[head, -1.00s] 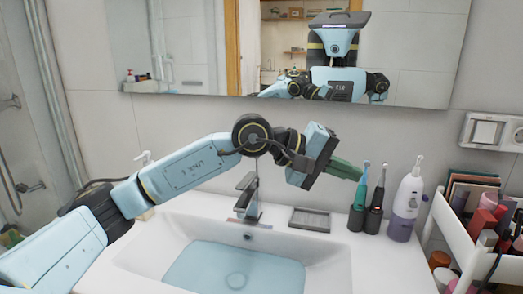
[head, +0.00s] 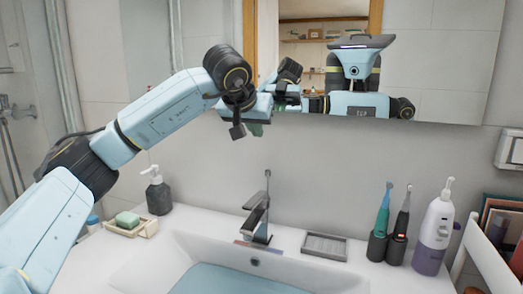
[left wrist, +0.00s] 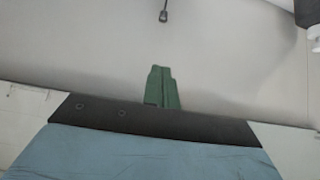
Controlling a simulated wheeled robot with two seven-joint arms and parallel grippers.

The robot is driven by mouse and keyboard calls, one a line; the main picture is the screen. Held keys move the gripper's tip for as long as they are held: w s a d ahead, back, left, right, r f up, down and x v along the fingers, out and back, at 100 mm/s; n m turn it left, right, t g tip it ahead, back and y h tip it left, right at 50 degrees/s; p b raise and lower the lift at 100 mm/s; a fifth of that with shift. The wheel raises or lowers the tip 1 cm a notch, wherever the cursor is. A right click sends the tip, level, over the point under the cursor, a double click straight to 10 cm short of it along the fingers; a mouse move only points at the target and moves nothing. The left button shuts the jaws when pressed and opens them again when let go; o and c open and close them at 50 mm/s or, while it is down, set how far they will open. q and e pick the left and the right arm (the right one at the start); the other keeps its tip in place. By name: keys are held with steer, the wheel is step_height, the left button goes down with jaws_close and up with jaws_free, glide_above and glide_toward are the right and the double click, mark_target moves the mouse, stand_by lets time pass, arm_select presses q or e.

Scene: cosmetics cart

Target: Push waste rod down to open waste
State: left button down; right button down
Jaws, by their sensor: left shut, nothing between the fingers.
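The waste rod (head: 267,183) is a thin rod with a small knob, standing upright at the back of the faucet (head: 257,217). Its knob also shows at the top of the left wrist view (left wrist: 163,14). My left gripper (head: 255,129) is raised above the faucet, in front of the wall just under the mirror. It is apart from the rod. Its green fingers (left wrist: 162,72) are together and empty in the left wrist view, pointing towards the rod. My right gripper is not in view.
The basin (head: 185,243) holds bluish water (head: 235,281). A soap dispenser (head: 158,192) and a soap dish (head: 140,229) stand left. A grey tray (head: 325,246), two toothbrushes (head: 383,215) and a white-purple bottle (head: 434,230) stand right. The mirror (head: 440,60) is close behind my gripper.

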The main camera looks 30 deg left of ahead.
arm_select(q)
steer(key=x, duration=0.4)
steer(key=s+f+b+x, duration=0.1)
steer(key=x, duration=0.3)
steer(key=s+f+x, duration=0.1)
steer(key=x, duration=0.3)
steer(key=shift+w+d+f+b, duration=0.1)
steer(key=shift+d+f+b, duration=0.1)
steer(key=shift+d+b, duration=0.15)
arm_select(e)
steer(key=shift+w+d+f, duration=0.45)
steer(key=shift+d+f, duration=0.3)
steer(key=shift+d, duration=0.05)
